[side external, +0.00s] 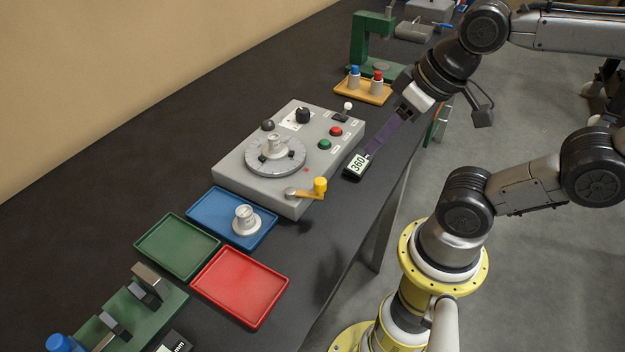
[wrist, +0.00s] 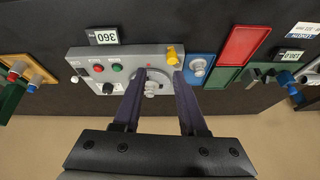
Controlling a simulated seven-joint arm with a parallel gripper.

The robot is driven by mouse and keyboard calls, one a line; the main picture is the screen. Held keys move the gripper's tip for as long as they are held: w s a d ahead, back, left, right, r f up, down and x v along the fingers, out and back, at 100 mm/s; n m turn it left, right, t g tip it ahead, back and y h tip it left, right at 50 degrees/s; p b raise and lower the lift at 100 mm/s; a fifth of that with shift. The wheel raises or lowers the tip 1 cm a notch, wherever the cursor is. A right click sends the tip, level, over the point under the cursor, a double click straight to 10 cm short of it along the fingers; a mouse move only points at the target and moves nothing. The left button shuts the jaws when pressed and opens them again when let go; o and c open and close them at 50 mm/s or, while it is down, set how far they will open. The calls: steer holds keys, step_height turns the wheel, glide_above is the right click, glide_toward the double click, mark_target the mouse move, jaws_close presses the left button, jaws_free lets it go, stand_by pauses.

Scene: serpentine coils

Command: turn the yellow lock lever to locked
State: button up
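The yellow lock lever (side external: 320,186) sits at the near corner of the grey control box (side external: 232,164). Its arm lies roughly level, running from a round pivot to an upright yellow knob. In the wrist view the lever (wrist: 172,55) shows near the box's edge, just beyond the right finger's tip. My gripper (side external: 369,153) is up and to the right of the lever in the side view, apart from it. In the wrist view my gripper (wrist: 160,75) has its two purple fingers spread with nothing held between them. The lever's lock marking is too small to read.
The box carries a dial (side external: 275,158) with a grey piece, a red button (side external: 336,131), a green button (side external: 325,144) and a toggle (side external: 347,107). A "360" display (side external: 356,166) stands beside it. Blue (side external: 208,211), green (side external: 177,247) and red (side external: 240,287) trays lie in front.

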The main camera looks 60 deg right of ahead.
steer(key=shift+o, duration=1.1)
steer(key=w+r+m+g, duration=0.1)
steer(key=w+r+m, duration=0.1)
steer(key=m, duration=0.1)
steer(key=w+r+m+g, duration=0.1)
steer(key=shift+w+a+r+m+g, duration=0.3)
steer(key=shift+w+a+r, duration=0.05)
steer(key=shift+r, duration=0.05)
steer(key=m+g, duration=0.1)
steer(key=g, duration=0.2)
glide_above(320, 180)
steer(key=f, duration=0.1)
step_height(320, 180, down, 14)
steer(key=shift+f, duration=0.1)
jaws_close()
